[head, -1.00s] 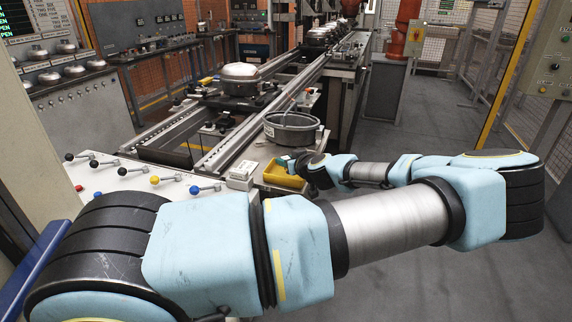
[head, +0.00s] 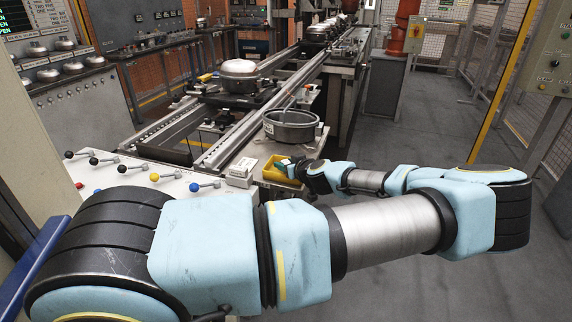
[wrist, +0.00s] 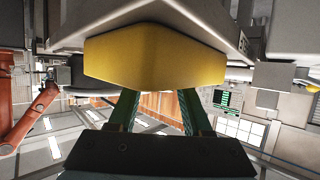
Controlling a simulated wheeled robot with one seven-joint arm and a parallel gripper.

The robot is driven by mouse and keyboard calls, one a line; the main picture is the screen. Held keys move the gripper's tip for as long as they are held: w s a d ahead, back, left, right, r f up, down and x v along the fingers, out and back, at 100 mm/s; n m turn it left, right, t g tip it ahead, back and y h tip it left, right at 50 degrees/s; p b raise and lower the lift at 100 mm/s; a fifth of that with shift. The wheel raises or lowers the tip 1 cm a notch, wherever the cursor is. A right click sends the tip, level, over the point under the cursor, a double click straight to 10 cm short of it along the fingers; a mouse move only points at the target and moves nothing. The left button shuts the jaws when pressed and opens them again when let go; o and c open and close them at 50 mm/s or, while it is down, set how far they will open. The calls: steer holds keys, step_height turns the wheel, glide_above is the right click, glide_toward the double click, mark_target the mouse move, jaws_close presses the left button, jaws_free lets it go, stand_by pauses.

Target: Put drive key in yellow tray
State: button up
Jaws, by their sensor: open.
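The yellow tray (head: 268,174) sits at the near end of the bench in the head view, beside a round grey bin. In the wrist view the tray (wrist: 155,60) shows as a large yellow wall, close up beyond my fingers. My gripper (head: 289,166) is at the tray's right side in the head view, its teal fingers overlapping the tray. In the wrist view my gripper (wrist: 160,98) has two green fingers spread apart, with nothing seen between them. I cannot make out the drive key in either view; the tray's inside is mostly hidden.
The round grey bin (head: 290,128) stands just behind the tray. A small white box (head: 242,171) and a panel with coloured knob levers (head: 140,176) lie to the left. A compressor (head: 239,78) sits on the rails. Open floor lies to the right.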

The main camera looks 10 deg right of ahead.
steer(key=b+v, duration=0.4)
steer(key=v, duration=0.8)
steer(key=shift+r, duration=0.1)
